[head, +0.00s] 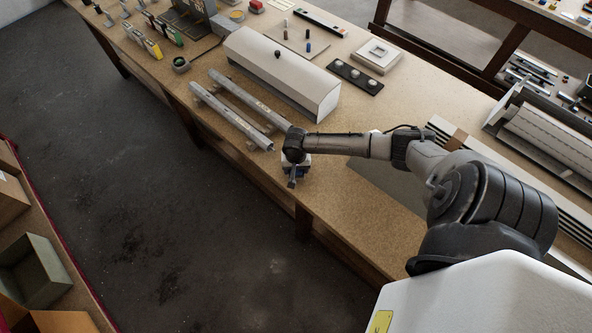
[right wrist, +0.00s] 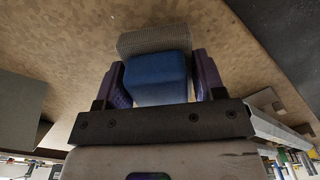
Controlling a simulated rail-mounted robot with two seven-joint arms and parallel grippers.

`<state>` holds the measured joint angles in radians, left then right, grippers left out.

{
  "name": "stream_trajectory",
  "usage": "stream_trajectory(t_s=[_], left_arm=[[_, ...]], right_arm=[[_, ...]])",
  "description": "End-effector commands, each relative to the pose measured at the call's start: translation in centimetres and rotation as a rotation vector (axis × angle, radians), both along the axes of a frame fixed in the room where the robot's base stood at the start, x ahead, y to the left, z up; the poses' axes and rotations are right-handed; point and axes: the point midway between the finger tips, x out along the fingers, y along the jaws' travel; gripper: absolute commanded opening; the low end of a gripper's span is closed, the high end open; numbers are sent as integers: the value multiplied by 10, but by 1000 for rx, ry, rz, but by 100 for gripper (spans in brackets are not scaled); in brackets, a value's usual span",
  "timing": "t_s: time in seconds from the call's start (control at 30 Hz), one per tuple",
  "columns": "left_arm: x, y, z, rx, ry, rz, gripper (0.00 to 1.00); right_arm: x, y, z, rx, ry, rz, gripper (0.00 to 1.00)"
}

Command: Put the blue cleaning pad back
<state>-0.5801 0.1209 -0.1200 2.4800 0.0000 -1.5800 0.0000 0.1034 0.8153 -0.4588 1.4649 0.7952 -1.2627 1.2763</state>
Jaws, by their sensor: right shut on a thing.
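The blue cleaning pad (right wrist: 157,80) is a small blue block with a grey textured layer on its far side in the right wrist view. My right gripper (head: 293,177) is shut on it, with one purple finger on each side. In the head view the gripper is over the front edge of the workbench, and only a little blue shows below the wrist. I cannot tell whether the pad touches the bench top. My left gripper is not in view.
Two long metal profiles (head: 232,115) lie on supports just left of my right gripper. Behind them stands a long cream cover box (head: 280,68). A black strip with white round pieces (head: 355,77) lies further right. Bare bench top (head: 345,205) shows right of the gripper.

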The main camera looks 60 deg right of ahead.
Motion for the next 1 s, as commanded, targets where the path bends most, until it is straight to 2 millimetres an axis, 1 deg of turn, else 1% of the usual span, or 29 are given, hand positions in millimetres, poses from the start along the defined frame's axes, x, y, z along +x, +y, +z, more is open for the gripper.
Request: stream_trajectory(t_s=[0.03, 0.17, 0.57, 0.6, 0.83, 0.87, 1.0], left_arm=[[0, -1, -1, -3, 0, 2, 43], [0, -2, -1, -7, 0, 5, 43], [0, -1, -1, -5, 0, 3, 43], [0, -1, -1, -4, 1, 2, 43], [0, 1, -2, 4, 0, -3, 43], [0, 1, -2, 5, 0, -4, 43], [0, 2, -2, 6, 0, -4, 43]], right_arm=[[0, 0, -7, 1, 0, -1, 41], [0, 0, -17, 0, 0, -2, 41], [0, 0, -20, 0, -1, -1, 41], [0, 0, -20, 0, -1, 0, 65], [0, 0, -20, 0, -1, 0, 87], [0, 0, -20, 0, -1, 0, 89], [0, 0, -20, 0, -1, 0, 89]])
